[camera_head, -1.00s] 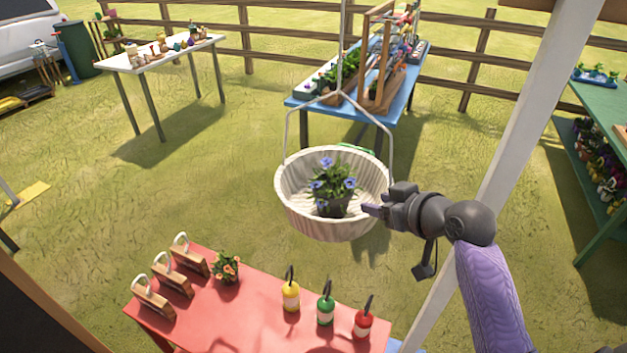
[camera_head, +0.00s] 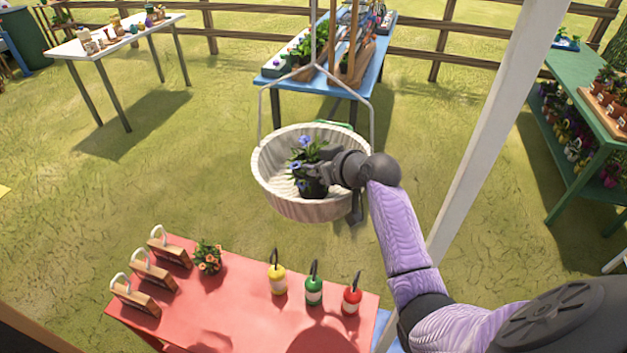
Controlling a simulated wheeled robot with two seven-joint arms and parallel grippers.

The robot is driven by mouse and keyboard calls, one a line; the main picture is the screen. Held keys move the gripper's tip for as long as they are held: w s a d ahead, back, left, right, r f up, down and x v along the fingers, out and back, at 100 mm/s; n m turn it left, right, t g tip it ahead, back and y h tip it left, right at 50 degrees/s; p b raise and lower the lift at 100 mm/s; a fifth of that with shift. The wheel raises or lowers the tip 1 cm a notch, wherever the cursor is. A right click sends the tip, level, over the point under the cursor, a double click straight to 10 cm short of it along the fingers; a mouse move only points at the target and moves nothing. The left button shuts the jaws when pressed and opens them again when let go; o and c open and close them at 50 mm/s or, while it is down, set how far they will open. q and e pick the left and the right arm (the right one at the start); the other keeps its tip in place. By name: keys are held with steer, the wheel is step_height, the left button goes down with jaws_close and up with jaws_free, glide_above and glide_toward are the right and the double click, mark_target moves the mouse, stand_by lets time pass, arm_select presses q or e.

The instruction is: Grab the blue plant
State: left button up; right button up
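The blue plant (camera_head: 304,148) has blue flowers, green leaves and a dark pot. It stands in a white hanging basket (camera_head: 275,193) in the middle of the head view. My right gripper (camera_head: 312,172) reaches over the basket's right rim and is at the plant's right side, in front of part of its leaves and pot. Its fingertips are small and dark against the plant, so I cannot tell whether they are closed on it. My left gripper is not in view.
A white post (camera_head: 490,130) stands right of the basket. A blue table (camera_head: 290,100) is behind, and a green shelf (camera_head: 585,135) is at right.

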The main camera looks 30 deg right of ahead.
jaws_close()
stand_by(1.2)
